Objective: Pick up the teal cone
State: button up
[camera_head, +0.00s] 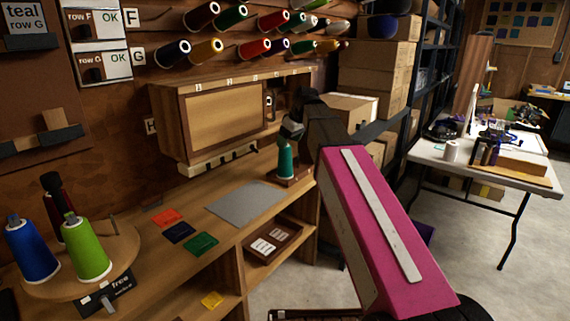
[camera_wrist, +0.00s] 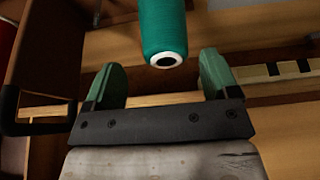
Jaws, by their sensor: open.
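The teal cone (camera_head: 286,161) stands upright on a small brown wooden stand (camera_head: 303,174) at the right end of the bench. In the wrist view the teal cone (camera_wrist: 163,28) shows at the top, with its white-rimmed end and dark hole facing me. My gripper (camera_head: 291,131) is close to the top of the cone in the head view, at the end of my pink arm. In the wrist view my gripper (camera_wrist: 160,62) has its two green fingers wide apart, with nothing held. The cone lies in line with the gap, beyond the fingertips.
A wooden cabinet (camera_head: 222,118) hangs behind the bench, below several thread cones on wall pegs. A grey mat (camera_head: 240,203) lies left of the stand. A round board (camera_head: 122,246) at the left holds blue, dark red and lime cones. Cardboard boxes (camera_head: 375,62) stand behind my arm.

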jog(key=shift+a+x, duration=0.15)
jog(key=shift+x, duration=1.1)
jog(key=shift+a+x, duration=0.1)
jog(key=shift+x, duration=1.2)
jog(key=shift+s+r, duration=0.1)
jog(key=shift+s, duration=0.05)
jog(key=c, duration=1.5)
jog(key=shift+o, duration=0.2)
notch_tip(320, 180, up, 10)
